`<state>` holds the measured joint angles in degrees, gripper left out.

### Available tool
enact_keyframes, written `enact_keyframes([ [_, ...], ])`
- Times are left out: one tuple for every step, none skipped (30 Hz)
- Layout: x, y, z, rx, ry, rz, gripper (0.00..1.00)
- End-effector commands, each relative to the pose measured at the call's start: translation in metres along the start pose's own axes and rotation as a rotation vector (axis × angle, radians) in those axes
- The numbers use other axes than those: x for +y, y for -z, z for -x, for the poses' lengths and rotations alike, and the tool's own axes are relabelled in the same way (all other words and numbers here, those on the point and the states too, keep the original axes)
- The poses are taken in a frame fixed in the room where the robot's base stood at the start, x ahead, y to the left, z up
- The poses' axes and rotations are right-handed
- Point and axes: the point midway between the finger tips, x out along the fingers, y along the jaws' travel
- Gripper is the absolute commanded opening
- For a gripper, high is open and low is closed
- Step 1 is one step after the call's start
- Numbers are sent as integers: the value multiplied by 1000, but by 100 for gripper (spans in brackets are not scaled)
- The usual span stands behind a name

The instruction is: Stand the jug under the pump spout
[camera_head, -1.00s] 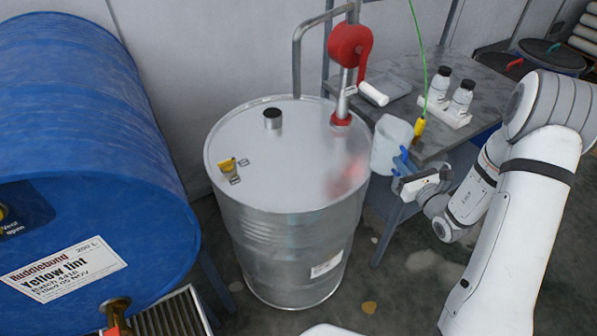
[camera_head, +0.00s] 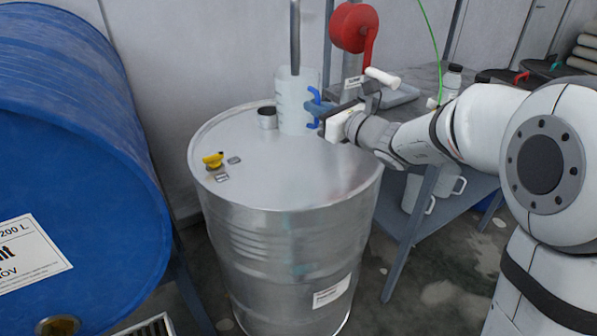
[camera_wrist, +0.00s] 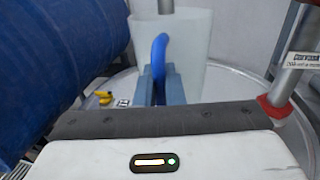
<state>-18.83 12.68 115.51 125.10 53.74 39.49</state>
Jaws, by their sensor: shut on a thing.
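The jug (camera_head: 292,105) is translucent pale with a blue handle (camera_head: 313,108), upright over the back of the steel drum's lid (camera_head: 290,170). My gripper (camera_head: 322,108) is shut on its handle from the right. In the wrist view the blue handle (camera_wrist: 160,50) is between my fingers and the jug body (camera_wrist: 195,50) is beyond. The grey pump spout (camera_head: 295,35) comes down to the jug's mouth; it also shows in the wrist view (camera_wrist: 166,6). I cannot tell whether the spout's end is inside or behind the jug, or whether the jug's base touches the lid.
The red pump (camera_head: 350,28) with a white crank grip (camera_head: 382,77) is close above my gripper. A dark metal cap (camera_head: 267,118) sits just left of the jug. A yellow cap (camera_head: 213,160) is on the lid. A blue drum (camera_head: 80,150) lies left; a bench (camera_head: 425,105) stands right.

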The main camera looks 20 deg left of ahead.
Motion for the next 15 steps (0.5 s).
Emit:
enact_keyframes([
  [3, 2, -1, -2, -3, 0, 0],
  [4, 3, -2, -1, -4, -1, 0],
  [5, 7, -2, 0, -5, -2, 0],
  [5, 12, -2, 1, -5, -2, 0],
  [6, 18, -2, 2, -6, -4, 0],
  [6, 26, -2, 1, -6, -4, 0],
  [6, 32, -2, 2, -5, -5, 0],
  [6, 38, -2, 2, -5, -5, 0],
  [6, 44, -2, 1, -6, -3, 0],
  [6, 48, -2, 0, -6, -4, 0],
  [6, 52, -2, 0, -5, -3, 0],
  [6, 56, -2, 0, -5, -3, 0],
  [6, 58, -2, 0, -5, -3, 0],
  [6, 60, -2, -1, -6, -2, 0],
  [6, 62, -2, -2, -6, -2, 0],
])
